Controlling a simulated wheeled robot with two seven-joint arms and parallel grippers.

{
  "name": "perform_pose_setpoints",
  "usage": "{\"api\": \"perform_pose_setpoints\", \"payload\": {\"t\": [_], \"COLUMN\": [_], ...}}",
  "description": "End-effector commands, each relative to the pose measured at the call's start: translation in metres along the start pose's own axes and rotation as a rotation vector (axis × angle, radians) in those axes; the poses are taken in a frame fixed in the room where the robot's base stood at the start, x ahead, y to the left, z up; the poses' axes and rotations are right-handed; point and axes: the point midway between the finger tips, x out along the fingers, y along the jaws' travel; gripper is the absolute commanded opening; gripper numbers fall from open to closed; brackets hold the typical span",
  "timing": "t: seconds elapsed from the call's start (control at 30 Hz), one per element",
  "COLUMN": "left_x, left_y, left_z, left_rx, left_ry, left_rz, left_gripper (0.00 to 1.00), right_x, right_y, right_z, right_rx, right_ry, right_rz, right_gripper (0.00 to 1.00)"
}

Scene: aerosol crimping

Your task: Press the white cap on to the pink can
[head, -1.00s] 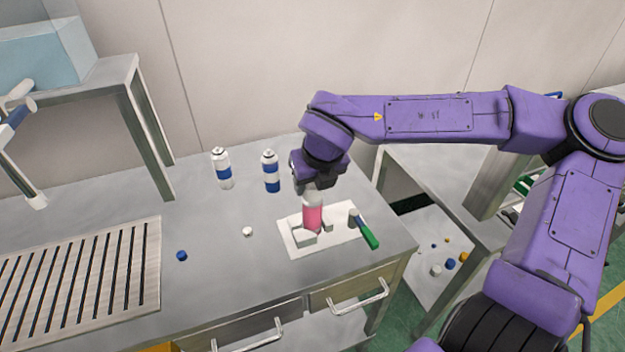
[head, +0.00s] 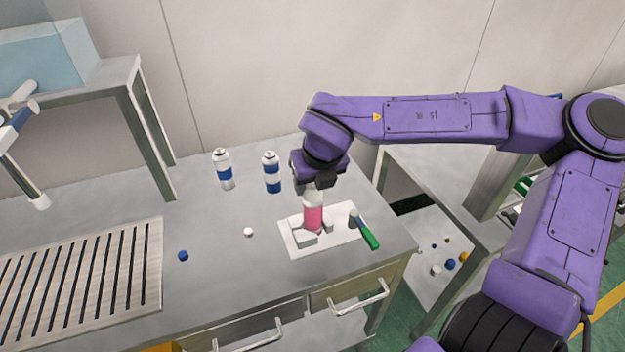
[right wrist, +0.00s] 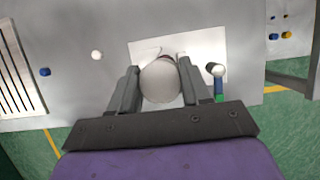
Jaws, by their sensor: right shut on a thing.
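The pink can (head: 313,218) stands upright between light blocks of a fixture on a white plate (head: 345,234). My right gripper (head: 316,188) is directly above the can, pointing down. Its fingers are shut around the sides of a smooth, rounded white cap (right wrist: 160,82) in the right wrist view. White shows between the fingers and the pink body in the head view. I cannot tell whether the cap is fully seated on the can. In the right wrist view the cap hides nearly all of the can. My left gripper is not in view.
Two white cans with blue bands (head: 222,170) stand behind left. A small white piece (head: 248,232) and a blue one (head: 183,256) lie on the table. A green-handled tool (head: 368,236) lies at the plate's right. A slatted rack (head: 85,270) is at left.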

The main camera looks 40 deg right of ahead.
Motion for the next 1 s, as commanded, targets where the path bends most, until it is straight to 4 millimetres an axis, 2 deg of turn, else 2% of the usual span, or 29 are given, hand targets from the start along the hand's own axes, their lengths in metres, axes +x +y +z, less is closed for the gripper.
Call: {"api": "perform_pose_setpoints", "payload": {"t": [0.83,0.87,0.9,0.93,1.0], "left_x": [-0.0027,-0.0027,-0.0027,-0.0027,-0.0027], "left_y": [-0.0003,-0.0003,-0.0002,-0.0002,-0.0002], "left_z": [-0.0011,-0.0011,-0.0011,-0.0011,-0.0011], "left_rx": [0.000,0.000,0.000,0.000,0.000], "left_ry": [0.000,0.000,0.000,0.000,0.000], "left_rz": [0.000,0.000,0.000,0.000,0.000], "left_gripper": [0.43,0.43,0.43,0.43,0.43], "right_x": [-0.0001,-0.0001,-0.0001,-0.0001,-0.0001], "right_y": [0.0000,0.0000,0.0000,0.0000,0.0000], "right_z": [-0.0002,-0.0002,-0.0002,-0.0002,-0.0002], "right_rx": [0.000,0.000,0.000,0.000,0.000], "right_ry": [0.000,0.000,0.000,0.000,0.000], "right_rz": [0.000,0.000,0.000,0.000,0.000], "right_gripper": [0.20,0.54,0.67,0.77,0.77]}}
